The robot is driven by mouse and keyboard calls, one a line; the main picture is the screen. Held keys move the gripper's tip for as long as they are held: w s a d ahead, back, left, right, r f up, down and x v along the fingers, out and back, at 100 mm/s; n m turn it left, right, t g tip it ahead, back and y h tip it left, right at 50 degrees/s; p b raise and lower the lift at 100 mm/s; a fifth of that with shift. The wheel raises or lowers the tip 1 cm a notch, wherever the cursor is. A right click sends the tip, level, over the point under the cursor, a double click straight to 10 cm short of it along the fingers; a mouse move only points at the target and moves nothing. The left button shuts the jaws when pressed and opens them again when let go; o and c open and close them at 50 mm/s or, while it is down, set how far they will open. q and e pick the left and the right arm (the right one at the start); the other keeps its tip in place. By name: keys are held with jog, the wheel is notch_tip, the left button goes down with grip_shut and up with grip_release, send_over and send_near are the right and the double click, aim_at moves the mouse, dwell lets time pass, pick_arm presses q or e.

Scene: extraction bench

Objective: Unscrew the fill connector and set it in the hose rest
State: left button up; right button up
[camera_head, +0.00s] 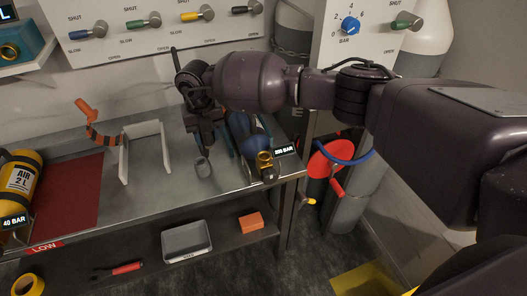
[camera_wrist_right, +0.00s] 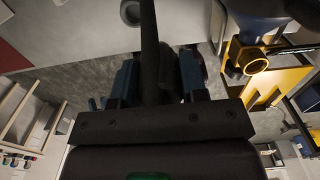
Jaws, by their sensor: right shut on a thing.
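My right gripper (camera_head: 205,143) points down over the bench, left of the blue cylinder (camera_head: 243,130). It is shut on a dark fitting, which I take to be the fill connector; a grey ring (camera_head: 203,167) shows below the jaws. In the right wrist view, the teal fingers (camera_wrist_right: 160,78) stand either side of a dark bar. The brass valve (camera_head: 265,159) of the blue cylinder is apart from the gripper, with nothing visible on it; it also shows in the wrist view (camera_wrist_right: 247,57). I cannot tell which part is the hose rest. My left gripper is out of view.
A yellow cylinder (camera_head: 20,180) lies by a red mat (camera_head: 75,195) at left.

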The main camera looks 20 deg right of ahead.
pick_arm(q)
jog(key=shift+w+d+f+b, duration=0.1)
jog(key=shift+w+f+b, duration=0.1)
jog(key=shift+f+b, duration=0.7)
pick_arm(e)
jog(key=shift+w+a+f, duration=0.15)
jog(key=shift+w+a, duration=0.1)
jog(key=shift+a, duration=0.35)
jog(key=shift+w+a+f, duration=0.2)
jog(key=shift+w+a, duration=0.1)
jog(key=shift+a, duration=0.25)
jog(key=shift+w+a+f, duration=0.15)
jog(key=shift+w+a, duration=0.1)
jog(key=shift+a, duration=0.35)
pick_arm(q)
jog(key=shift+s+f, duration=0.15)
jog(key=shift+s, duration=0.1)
pick_arm(e)
jog(key=shift+f, duration=0.1)
jog(key=shift+f, duration=0.15)
jog(key=shift+f, duration=0.6)
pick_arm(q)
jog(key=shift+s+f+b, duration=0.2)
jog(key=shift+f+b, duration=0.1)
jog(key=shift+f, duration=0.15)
pick_arm(e)
jog(key=shift+f, duration=0.3)
